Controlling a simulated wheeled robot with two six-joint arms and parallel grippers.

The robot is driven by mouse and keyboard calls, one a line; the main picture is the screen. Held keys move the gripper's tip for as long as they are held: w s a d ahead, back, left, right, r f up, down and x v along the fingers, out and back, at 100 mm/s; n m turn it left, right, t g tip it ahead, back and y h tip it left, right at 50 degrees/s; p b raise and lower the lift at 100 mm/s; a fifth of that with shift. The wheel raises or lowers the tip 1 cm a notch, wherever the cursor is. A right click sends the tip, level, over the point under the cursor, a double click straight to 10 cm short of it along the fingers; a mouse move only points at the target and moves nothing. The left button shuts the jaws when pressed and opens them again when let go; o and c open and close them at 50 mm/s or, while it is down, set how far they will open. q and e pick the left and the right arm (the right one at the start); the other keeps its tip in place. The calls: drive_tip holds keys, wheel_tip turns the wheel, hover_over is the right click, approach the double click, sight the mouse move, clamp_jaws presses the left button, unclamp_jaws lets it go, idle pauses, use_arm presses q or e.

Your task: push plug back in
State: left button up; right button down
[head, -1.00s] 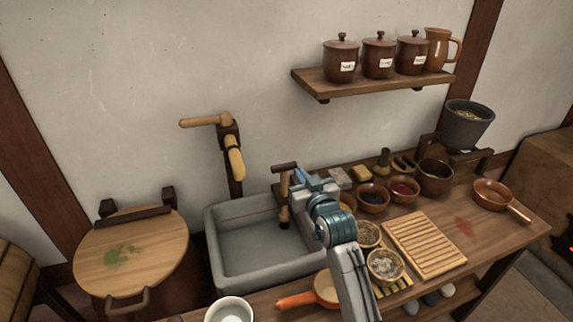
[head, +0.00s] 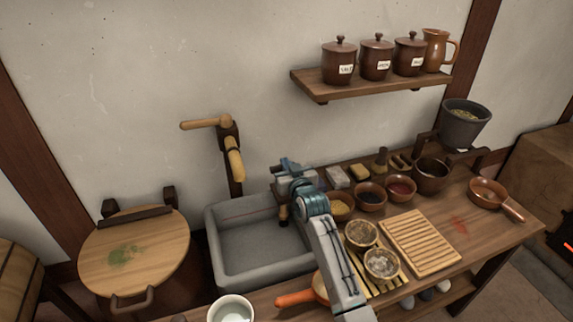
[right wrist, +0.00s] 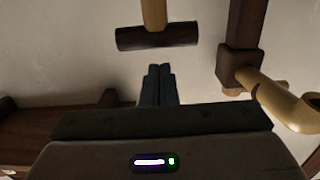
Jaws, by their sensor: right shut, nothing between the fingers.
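The plug is a wooden rod with a dark crossbar handle. In the right wrist view its handle (right wrist: 157,37) lies just beyond my fingertips, with a visible gap in the picture. In the head view its lower rod (head: 283,212) shows upright at the right side of the grey stone sink (head: 262,283); my gripper hides most of the handle. My right gripper (head: 284,184) is over the sink's back right part, at the handle. Its dark fingers (right wrist: 160,72) are shut and empty. The plug's lower end and the drain are not clear. My left gripper is not in view.
A wooden tap (head: 234,163) stands behind the sink. A white bowl (head: 231,309) is in front. A round wooden lid (head: 134,253) lies left.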

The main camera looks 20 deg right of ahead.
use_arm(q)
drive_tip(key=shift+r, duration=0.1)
use_arm(e)
drive_tip(key=shift+f, duration=0.5)
